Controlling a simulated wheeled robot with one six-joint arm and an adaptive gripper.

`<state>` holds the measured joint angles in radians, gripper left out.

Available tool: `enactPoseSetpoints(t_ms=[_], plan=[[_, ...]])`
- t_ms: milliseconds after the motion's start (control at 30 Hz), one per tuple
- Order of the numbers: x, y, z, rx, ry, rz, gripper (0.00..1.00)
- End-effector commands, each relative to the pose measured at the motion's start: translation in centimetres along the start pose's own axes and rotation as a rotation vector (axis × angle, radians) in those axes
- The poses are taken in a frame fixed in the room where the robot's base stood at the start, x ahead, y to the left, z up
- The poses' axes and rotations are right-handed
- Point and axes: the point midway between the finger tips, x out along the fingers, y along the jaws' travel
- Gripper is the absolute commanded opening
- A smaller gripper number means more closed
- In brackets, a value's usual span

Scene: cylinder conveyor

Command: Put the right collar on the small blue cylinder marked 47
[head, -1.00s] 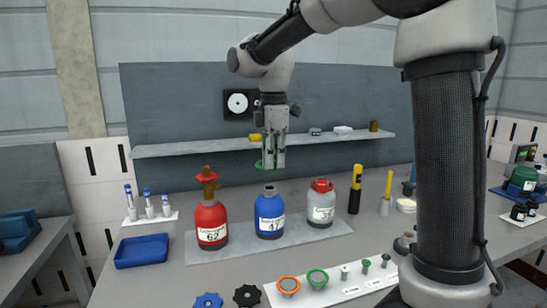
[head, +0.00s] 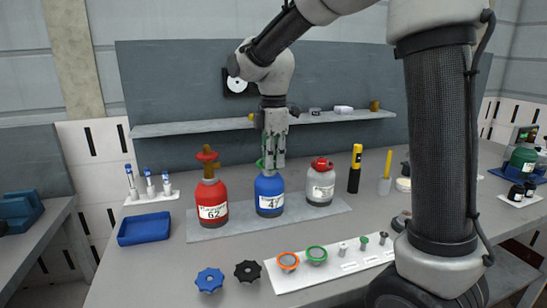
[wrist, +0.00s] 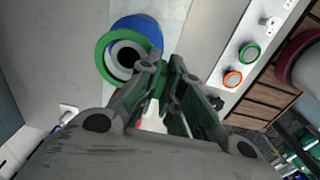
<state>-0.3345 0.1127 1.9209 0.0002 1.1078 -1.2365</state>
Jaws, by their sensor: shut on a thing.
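The small blue cylinder (head: 270,191), labelled 47, stands upright on the grey plate between a red and a grey cylinder. It also shows in the wrist view (wrist: 137,27). My gripper (head: 272,162) is directly over its top, fingers pointing down, shut on a green collar (head: 261,163). In the wrist view the collar (wrist: 103,68) rings the cylinder's grey neck opening as seen from above. The fingers (wrist: 165,100) hide part of it. I cannot tell whether it rests on the neck or is just above it.
The red cylinder 62 (head: 212,203), with a tall brown and red valve, and the grey cylinder (head: 320,188) stand close on either side. In front, a white strip (head: 340,271) holds an orange-rimmed collar (head: 288,261), a green-rimmed collar (head: 316,254) and smaller fittings. A blue tray (head: 144,229) lies left.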

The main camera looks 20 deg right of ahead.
Motion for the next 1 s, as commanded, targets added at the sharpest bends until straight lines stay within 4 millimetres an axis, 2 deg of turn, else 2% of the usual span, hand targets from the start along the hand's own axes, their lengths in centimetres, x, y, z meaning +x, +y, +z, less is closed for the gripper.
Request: enactPoseSetpoints(t_ms=[633,1000], plan=[[0.04,0.01,0.11,0.0,0.0,0.006,0.0],[0.89,-0.02,0.12,0.0,-0.001,0.004,0.0]])
